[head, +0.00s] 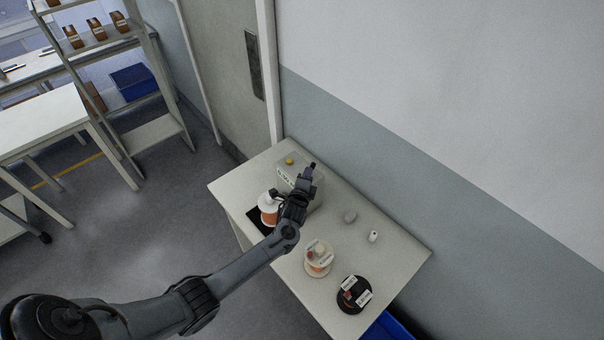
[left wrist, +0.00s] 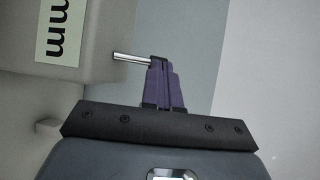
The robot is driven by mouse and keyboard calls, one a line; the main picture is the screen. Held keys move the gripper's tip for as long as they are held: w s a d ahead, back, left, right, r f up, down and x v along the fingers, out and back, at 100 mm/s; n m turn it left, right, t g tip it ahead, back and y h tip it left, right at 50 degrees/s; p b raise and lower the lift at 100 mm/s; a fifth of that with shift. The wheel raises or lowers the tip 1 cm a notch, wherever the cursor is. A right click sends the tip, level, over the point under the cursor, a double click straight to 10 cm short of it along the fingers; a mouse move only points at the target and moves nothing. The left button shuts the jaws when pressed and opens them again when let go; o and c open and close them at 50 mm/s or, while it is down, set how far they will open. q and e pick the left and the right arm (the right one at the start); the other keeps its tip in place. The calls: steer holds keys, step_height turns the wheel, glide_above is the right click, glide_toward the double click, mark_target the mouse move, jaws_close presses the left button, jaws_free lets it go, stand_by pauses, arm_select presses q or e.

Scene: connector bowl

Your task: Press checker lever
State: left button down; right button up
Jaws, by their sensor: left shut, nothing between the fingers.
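The checker (head: 319,192) is a pale grey box at the back of the table, partly hidden behind my left gripper. In the left wrist view, the checker's side (left wrist: 95,75) carries a label with "mm" on it. A thin metal lever (left wrist: 128,59) sticks out of it and its end meets my purple fingertips; whether they touch or only overlap in view, I cannot tell. My left gripper (head: 309,172) is shut and empty, and its closed fingers also show in the left wrist view (left wrist: 160,66). My right gripper is out of view.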

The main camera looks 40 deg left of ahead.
arm_select(q)
steer(key=shift+s+d+r+p, duration=0.1)
steer(key=shift+r+p, duration=0.25)
steer(key=r+p+v, duration=0.2)
steer(key=v, duration=1.1)
steer(key=shift+p, duration=0.4)
steer(key=shift+r, duration=0.15)
